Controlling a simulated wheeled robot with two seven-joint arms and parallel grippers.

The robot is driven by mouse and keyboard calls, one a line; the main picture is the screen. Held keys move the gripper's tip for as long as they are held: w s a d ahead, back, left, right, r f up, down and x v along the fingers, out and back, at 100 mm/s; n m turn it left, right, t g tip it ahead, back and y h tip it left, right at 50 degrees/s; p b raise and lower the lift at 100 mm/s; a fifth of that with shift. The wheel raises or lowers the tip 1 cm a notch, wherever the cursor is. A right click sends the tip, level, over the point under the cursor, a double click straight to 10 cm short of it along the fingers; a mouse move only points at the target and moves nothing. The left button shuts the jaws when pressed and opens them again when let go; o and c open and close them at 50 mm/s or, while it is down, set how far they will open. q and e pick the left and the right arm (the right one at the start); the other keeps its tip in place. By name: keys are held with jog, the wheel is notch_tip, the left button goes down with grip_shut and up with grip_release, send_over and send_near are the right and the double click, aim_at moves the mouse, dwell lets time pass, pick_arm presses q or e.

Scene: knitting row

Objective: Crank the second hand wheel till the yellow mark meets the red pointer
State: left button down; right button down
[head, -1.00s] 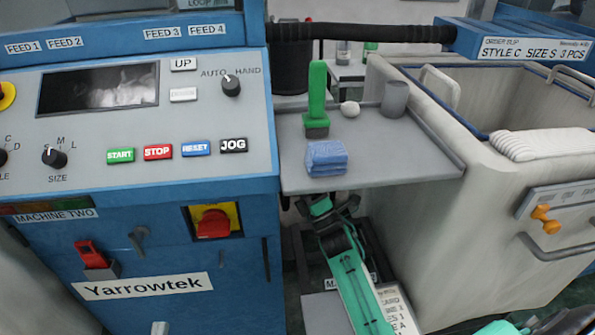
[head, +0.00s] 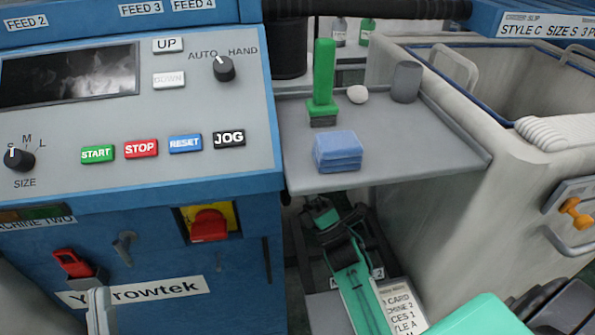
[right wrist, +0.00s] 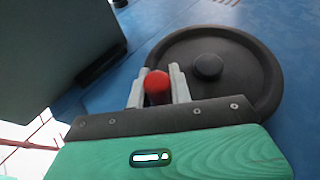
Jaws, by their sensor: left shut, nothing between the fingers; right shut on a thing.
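In the right wrist view, a round black hand wheel (right wrist: 240,60) with a dark central hub stands against a blue panel. My right gripper (right wrist: 158,71) is shut on the red crank knob (right wrist: 157,88) at the wheel's left edge, one pale finger on each side. No yellow mark or red pointer shows on this wheel; part of its rim is hidden behind the gripper. The head view does not show the wheel. My left gripper (head: 101,309) shows as pale fingers at the bottom left, closed and empty, in front of the blue machine's lower front.
The blue machine (head: 150,232) has a red rotary switch (head: 209,225) and a red lever (head: 72,264). A grey shelf (head: 420,150) carries a green-handled brush (head: 323,75) and a blue block (head: 337,150). A pale bin (head: 450,190) stands at the right.

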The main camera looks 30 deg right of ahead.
jog(key=shift+s+a, duration=0.1)
jog(key=shift+s, duration=0.1)
dwell(0.3)
jog(key=c, duration=1.6)
grip_release()
jog(key=o, duration=0.3)
jog(key=shift+s+r, duration=0.2)
jog(key=shift+s, duration=0.1)
jog(key=shift+f, duration=0.1)
jog(key=shift+w, duration=0.15)
